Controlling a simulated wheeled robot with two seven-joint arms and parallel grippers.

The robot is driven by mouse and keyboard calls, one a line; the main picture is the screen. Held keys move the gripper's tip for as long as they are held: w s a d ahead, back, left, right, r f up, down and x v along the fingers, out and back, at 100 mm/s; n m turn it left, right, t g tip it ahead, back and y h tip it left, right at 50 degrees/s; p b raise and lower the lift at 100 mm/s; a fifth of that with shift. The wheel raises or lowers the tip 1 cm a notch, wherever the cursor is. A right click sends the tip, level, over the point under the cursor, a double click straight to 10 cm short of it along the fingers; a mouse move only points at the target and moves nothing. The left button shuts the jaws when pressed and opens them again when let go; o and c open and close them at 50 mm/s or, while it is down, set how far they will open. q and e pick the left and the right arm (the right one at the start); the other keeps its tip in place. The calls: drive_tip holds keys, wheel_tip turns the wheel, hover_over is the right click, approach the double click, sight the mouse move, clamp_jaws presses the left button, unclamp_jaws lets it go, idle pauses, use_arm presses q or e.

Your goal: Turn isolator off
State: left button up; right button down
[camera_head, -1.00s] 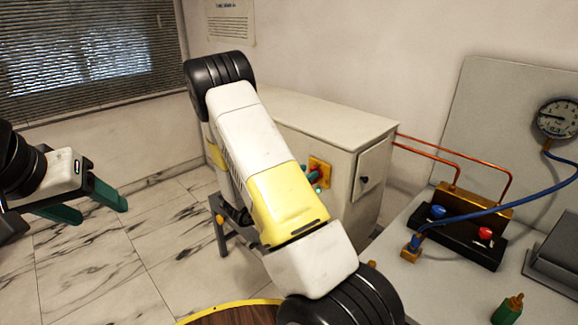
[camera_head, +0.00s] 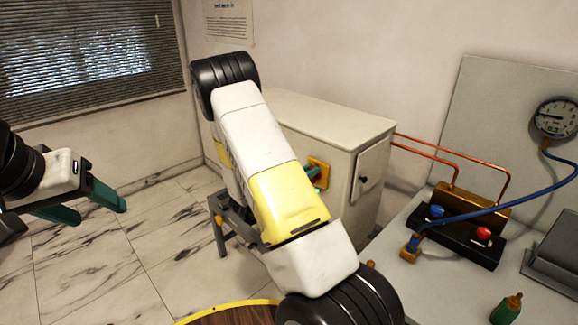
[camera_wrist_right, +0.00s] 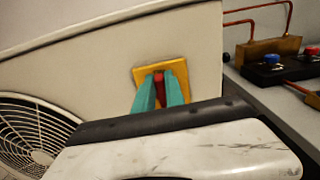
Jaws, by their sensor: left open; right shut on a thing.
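The isolator is a red handle on a yellow plate on the side of the cream cabinet. In the right wrist view the red handle (camera_wrist_right: 160,88) sits between the green fingers of my right gripper (camera_wrist_right: 160,95), which is shut on it. The yellow plate (camera_wrist_right: 139,74) shows behind the fingers. In the head view my right arm hides most of the isolator; part of its yellow plate (camera_head: 319,172) and a green fingertip show beside the arm. My left gripper (camera_head: 92,206) is open and empty over the floor at the left.
The cream cabinet (camera_head: 335,130) stands against the wall. To its right is a bench with a manifold (camera_head: 468,215) bearing blue and red knobs, copper pipes, a blue hose and a gauge (camera_head: 555,118). A fan grille (camera_wrist_right: 35,130) shows in the wrist view. Floor at left is clear.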

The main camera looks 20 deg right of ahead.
drive_tip(key=shift+w+n, duration=0.1)
drive_tip(key=shift+n, duration=0.2)
drive_tip(key=shift+w+a+f+n, duration=0.2)
drive_tip(key=shift+w+f+n, duration=0.2)
drive_tip(key=shift+n, duration=2.45)
drive_tip(key=shift+w+a+f+n, duration=0.15)
drive_tip(key=shift+w+f+n, duration=0.3)
drive_tip(key=shift+n, duration=2.45)
drive_tip(key=shift+w+a+f+n, duration=0.25)
drive_tip(key=shift+f+n, duration=0.25)
drive_tip(key=shift+n, duration=2.35)
drive_tip(key=c, duration=1.4)
unclamp_jaws()
drive_tip(key=shift+d, duration=0.1)
